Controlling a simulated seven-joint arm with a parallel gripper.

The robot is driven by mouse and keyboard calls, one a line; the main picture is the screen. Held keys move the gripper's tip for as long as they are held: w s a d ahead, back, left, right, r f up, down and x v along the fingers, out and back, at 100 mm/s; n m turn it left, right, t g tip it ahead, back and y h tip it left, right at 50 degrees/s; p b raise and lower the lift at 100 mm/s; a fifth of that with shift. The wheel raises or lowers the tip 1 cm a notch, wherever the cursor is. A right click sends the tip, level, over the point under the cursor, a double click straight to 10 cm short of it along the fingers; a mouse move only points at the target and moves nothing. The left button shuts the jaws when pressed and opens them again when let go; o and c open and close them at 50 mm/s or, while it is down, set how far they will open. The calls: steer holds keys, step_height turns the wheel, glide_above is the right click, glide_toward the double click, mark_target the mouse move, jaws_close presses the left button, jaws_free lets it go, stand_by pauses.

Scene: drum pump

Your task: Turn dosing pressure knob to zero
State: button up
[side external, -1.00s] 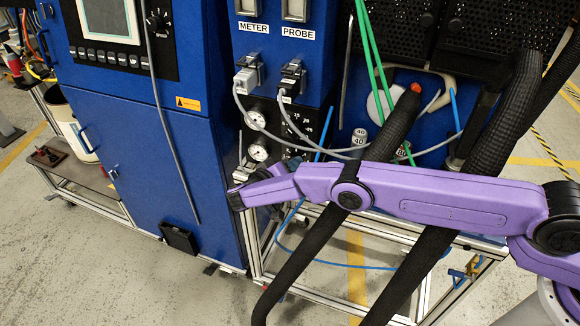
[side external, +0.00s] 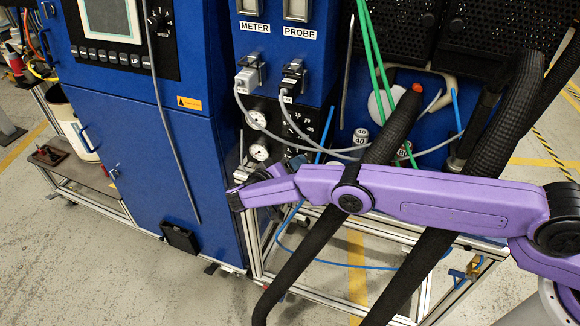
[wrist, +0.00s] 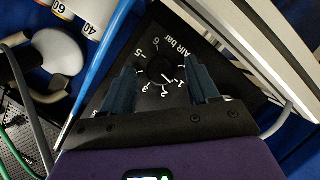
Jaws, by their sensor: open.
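In the wrist view, a round black knob (wrist: 160,70) sits on a black dial plate marked "AIR bar", with white numbers around it. A small white mark shows on its lower right side, near the 1; its exact reading is unclear. My gripper (wrist: 161,66) is open, with one dark blue finger on each side of the knob. I cannot tell whether the fingers touch it.
Two gauges (side external: 258,151) stand beside the dial panel. Grey cables (side external: 335,151) and a blue hose (wrist: 103,55) pass close by. A metal frame rail (wrist: 262,35) runs along the right in the wrist view. A blue cabinet (side external: 165,160) stands to the left.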

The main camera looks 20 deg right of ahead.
steer(key=v, duration=0.7)
steer(key=shift+s+a, duration=0.1)
steer(key=s+a+f+n+t, duration=0.1)
steer(key=s+a+n+t, duration=0.3)
steer(key=n, duration=0.7)
steer(key=s+f+n+t, duration=0.2)
steer(key=s+n, duration=0.4)
steer(key=n, duration=0.4)
steer(key=shift+y, duration=0.4)
steer(key=x, duration=1.6)
steer(key=shift+w+d+r, duration=0.1)
steer(key=shift+w+r, duration=0.15)
steer(key=shift+w, duration=0.25)
steer(key=c, duration=1)
steer(key=shift+c, duration=0.2)
